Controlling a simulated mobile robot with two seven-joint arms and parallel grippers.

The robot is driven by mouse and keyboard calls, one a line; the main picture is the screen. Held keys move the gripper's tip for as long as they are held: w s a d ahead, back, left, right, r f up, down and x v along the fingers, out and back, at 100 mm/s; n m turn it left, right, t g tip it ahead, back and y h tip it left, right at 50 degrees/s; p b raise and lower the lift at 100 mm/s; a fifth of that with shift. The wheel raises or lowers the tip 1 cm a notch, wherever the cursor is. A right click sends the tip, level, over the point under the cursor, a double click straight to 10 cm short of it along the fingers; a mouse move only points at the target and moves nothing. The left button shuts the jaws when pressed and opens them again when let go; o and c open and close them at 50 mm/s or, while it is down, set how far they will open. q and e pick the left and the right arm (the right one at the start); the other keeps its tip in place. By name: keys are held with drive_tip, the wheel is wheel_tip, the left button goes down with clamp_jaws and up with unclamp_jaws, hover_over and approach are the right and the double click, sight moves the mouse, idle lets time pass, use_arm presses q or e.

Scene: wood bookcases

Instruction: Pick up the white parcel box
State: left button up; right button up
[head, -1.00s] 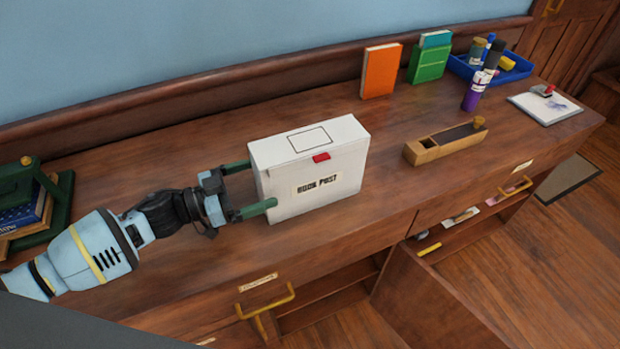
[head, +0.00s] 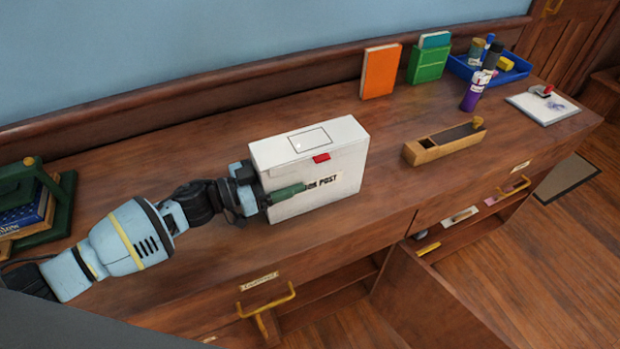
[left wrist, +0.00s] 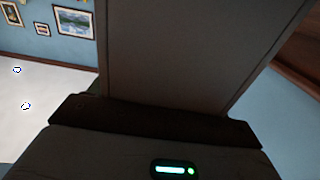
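The white parcel box (head: 317,168) stands upright on the wooden counter, with a red tab at its top front edge and a "BOOK POST" label on its front face. My left gripper (head: 276,190) is at the box's left side. Its near green finger lies along the front face and covers part of the label; the far finger is hidden behind the box. Whether the fingers press on the box cannot be told. In the left wrist view the box (left wrist: 185,50) fills the upper middle as a shaded grey face. My right gripper is not in view.
On the counter (head: 200,250), a wooden pencil box (head: 432,150) lies to the right. Behind stand an orange book (head: 379,72) and a green holder (head: 428,64). A blue tray (head: 505,72) is at the far right, books in a green rack (head: 62,205) at the left.

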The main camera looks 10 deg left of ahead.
use_arm(q)
drive_tip(key=c, duration=0.7)
drive_tip(key=shift+r, duration=0.15)
